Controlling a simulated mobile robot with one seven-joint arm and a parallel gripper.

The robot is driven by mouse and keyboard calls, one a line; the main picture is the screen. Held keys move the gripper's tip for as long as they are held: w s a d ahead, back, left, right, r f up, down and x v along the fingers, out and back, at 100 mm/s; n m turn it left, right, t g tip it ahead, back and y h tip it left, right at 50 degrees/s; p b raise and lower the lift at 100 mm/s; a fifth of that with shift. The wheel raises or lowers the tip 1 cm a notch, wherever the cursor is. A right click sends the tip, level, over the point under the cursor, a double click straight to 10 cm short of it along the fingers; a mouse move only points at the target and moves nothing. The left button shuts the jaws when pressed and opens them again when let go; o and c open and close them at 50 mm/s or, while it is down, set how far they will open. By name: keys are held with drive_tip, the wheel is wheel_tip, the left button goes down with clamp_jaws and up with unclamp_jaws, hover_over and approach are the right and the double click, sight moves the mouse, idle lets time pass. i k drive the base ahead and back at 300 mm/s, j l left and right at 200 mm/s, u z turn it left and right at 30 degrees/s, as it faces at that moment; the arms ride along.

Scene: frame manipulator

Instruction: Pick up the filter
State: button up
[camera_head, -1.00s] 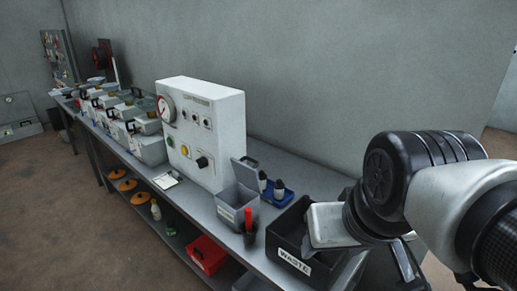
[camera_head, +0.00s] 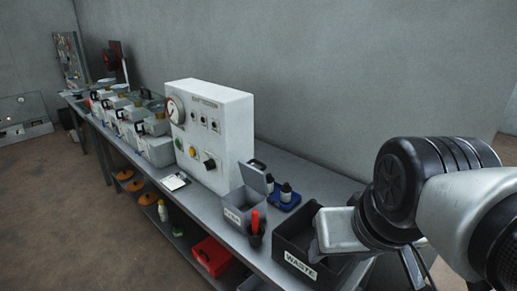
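I cannot make out a filter for sure. A small grey bin (camera_head: 236,214) with a raised lid and a label too small to read stands on the bench (camera_head: 330,188); its inside is mostly hidden. My arm fills the right side of the view, and its light end part (camera_head: 338,232) overlaps the black waste bin (camera_head: 297,264) in the picture. My gripper's fingertips are not clearly seen, so I cannot tell whether they are open or hold anything.
A white control box (camera_head: 228,136) with a gauge stands mid-bench. Several grey cases (camera_head: 158,150) line the bench farther left. A blue tray (camera_head: 286,202) with dark bottles sits by the wall. A red box (camera_head: 211,256) is on the lower shelf. Floor at left is clear.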

sight(270, 180)
drive_tip(key=z, duration=0.55)
drive_tip(key=i+j+z, duration=0.1)
drive_tip(key=j+z, duration=0.25)
drive_tip(key=j, duration=0.15)
drive_tip(key=j+z, duration=0.35)
drive_tip(key=j, duration=0.15)
drive_tip(key=j+z, duration=0.25)
drive_tip(key=j, duration=1.65)
drive_tip(key=k+j, duration=0.15)
drive_tip(key=j, duration=0.55)
